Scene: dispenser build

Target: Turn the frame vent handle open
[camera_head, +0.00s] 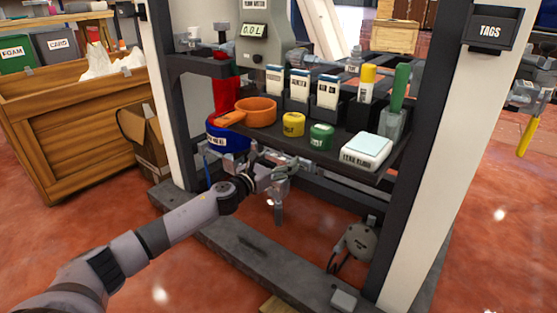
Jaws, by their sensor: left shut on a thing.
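My left gripper (278,178) is under the front edge of the frame's shelf, to the left of the frame's middle. It is shut on a grey metal part there, which I take to be the frame vent handle. The gripper's fingers and this part overlap in similar greys, so the handle's outline and angle are hard to tell. My left arm (175,225) reaches in from the lower left. My right gripper is not in view.
The shelf (300,148) just above holds an orange pan (257,111), a yellow pot (293,124), a green pot (321,136) and a white scale (367,151). A blue tub (228,138) is close to the gripper's left. A round grey device (361,240) sits low at right.

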